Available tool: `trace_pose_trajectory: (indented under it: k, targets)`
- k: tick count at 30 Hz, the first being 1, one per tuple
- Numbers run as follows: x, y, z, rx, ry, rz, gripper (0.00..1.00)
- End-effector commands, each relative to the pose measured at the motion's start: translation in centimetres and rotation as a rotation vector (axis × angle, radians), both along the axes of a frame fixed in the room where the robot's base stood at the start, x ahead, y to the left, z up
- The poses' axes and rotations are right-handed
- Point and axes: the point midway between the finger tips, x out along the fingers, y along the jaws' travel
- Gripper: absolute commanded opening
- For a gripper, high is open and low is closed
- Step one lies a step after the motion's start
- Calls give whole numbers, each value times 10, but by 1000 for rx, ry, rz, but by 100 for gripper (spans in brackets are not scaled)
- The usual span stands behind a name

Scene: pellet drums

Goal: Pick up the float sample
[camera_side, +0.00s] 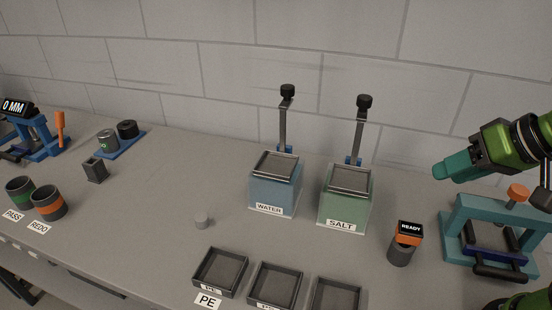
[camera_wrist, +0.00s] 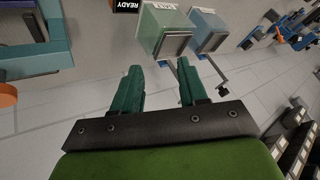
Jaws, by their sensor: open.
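The small cylinder cannot be made out in the wrist view.
The blue WATER tank (camera_side: 275,190) and green SALT tank (camera_side: 344,201) stand mid-table with upright levers behind. Dark trays (camera_side: 220,271) line the front. A READY post (camera_side: 403,249) and teal press frame (camera_side: 456,226) are at right; PASS and REDO cups (camera_side: 50,204) at left.

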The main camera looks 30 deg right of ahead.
Motion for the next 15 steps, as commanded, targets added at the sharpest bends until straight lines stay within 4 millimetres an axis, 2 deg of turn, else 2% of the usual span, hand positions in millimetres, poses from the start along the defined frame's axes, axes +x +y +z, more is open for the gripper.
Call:
trace_pose_trajectory:
  k: [1,6,15]
  targets:
    - [0,0,0,0,0,0,43]
    - [0,0,0,0,0,0,65]
    - [0,5,-3,0,11,20,65]
